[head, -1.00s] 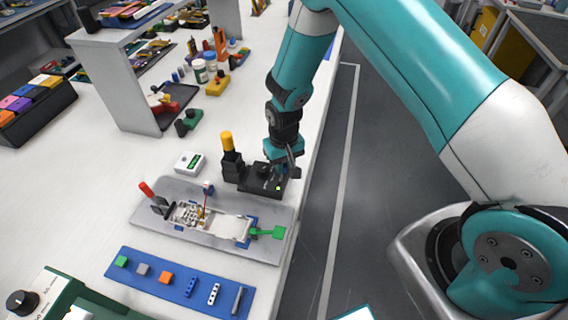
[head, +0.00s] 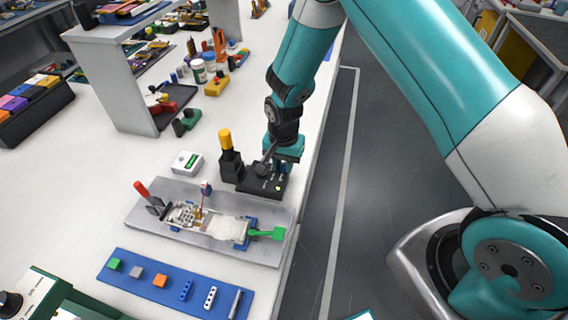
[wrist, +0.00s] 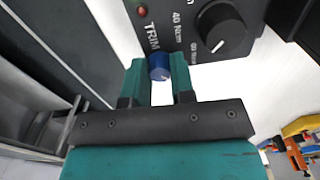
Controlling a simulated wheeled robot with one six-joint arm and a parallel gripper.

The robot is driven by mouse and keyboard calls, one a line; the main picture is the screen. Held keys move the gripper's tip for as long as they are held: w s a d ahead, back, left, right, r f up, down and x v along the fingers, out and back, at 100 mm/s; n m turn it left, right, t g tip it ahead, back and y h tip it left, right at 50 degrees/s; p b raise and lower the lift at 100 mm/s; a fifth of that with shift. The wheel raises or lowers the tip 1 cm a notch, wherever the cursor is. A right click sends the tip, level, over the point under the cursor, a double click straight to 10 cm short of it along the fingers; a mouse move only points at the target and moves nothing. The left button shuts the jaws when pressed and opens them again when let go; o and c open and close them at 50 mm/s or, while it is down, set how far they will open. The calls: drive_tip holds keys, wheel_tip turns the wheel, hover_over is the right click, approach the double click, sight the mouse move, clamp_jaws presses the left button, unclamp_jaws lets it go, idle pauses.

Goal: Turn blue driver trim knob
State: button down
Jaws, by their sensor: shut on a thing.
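The blue trim knob (wrist: 159,66) sits on a dark panel beside the printed word TRIM in the wrist view. My gripper (wrist: 160,80) is shut on it, one teal finger on each side. In the head view my gripper (head: 284,160) is at the black driver unit (head: 262,183), and the knob is hidden there. The driver unit's panel also shows in the wrist view (wrist: 180,22), with a larger black knob (wrist: 221,27) to the right of the blue one.
A black post with a yellow top (head: 226,142) stands at the driver unit's left. A grey fixture plate (head: 150,222) with a red-handled clamp (head: 147,193) lies in front, then a blue strip (head: 140,287) of small parts. A white meter (head: 187,162) sits to the left.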

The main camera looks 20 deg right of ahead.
sight(284, 165)
drive_tip(key=shift+m, duration=0.3)
idle(0.4)
drive_tip(key=c, duration=1)
unclamp_jaws()
drive_tip(key=shift+o, duration=0.2)
wheel_tip(284, 165, up, 18)
drive_tip(key=b, duration=0.2)
drive_tip(key=shift+f, duration=0.25)
drive_tip(key=shift+s, duration=0.1)
drive_tip(key=s+a+r+n+y, duration=0.1)
drive_tip(key=s+r+n, duration=0.2)
drive_tip(key=s+n, duration=0.2)
drive_tip(key=s+a+r+n+y, duration=0.1)
drive_tip(key=s+r+n, duration=0.3)
drive_tip(key=s, duration=0.7)
drive_tip(key=s+a+r+n+y, duration=0.2)
drive_tip(key=s+r+n, duration=0.2)
drive_tip(key=s+n, duration=0.2)
drive_tip(key=s, duration=0.2)
drive_tip(key=shift+s+n, duration=0.3)
